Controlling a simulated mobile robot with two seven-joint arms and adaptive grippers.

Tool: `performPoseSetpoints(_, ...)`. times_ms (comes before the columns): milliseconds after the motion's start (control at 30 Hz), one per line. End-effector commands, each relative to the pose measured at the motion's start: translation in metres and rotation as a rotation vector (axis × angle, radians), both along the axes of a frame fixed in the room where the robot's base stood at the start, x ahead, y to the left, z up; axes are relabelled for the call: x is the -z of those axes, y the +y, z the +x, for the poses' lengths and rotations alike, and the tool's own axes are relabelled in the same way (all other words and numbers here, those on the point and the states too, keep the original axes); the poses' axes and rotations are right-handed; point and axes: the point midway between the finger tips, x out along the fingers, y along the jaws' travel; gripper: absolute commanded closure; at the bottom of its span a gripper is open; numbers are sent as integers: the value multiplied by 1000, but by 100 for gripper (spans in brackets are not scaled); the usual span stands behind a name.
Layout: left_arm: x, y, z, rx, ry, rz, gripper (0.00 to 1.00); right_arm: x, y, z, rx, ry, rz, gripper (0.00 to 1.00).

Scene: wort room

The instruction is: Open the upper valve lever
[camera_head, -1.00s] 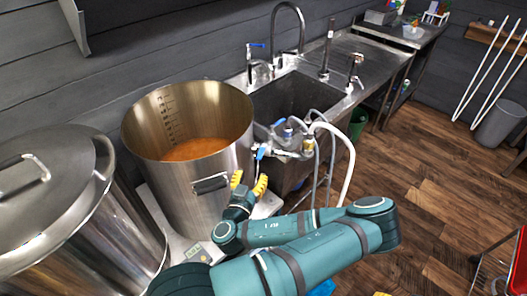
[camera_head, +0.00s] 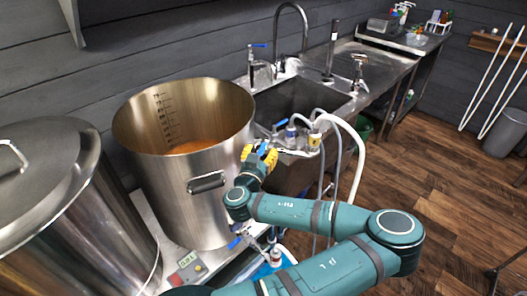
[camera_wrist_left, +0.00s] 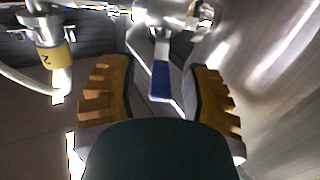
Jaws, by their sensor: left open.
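The upper valve lever, a blue handle (camera_head: 263,149), is beside the right wall of the open steel kettle (camera_head: 205,208). In the left wrist view, the blue lever (camera_wrist_left: 160,82) hangs down from a metal valve (camera_wrist_left: 172,14). My left gripper (camera_head: 259,157) has yellow ribbed fingers and is at the lever. In the left wrist view, my open left gripper (camera_wrist_left: 160,92) has one finger on each side of the lever, with gaps visible on both sides. My right gripper is not in view.
The kettle wall (camera_wrist_left: 262,75) is close on the right in the wrist view. A lower blue lever (camera_head: 236,241) sits below my left arm. A white hose (camera_head: 356,165) and fittings are right of the gripper, by the steel sink (camera_head: 295,98).

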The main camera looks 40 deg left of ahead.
Motion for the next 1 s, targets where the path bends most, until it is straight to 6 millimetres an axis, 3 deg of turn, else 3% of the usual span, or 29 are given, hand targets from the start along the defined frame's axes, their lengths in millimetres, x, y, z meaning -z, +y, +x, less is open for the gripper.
performPoseSetpoints(200,0,10,20,-1,1,0,52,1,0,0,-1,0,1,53)
performPoseSetpoints(567,0,12,24,-2,1,0,52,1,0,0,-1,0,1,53)
performPoseSetpoints(667,0,12,23,-2,1,0,81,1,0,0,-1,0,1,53)
performPoseSetpoints(700,0,12,23,-2,1,0,95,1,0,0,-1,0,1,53)
performPoseSetpoints(733,0,12,23,-2,1,0,100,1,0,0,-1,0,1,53)
performPoseSetpoints(1000,0,12,23,-2,1,0,100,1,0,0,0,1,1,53)
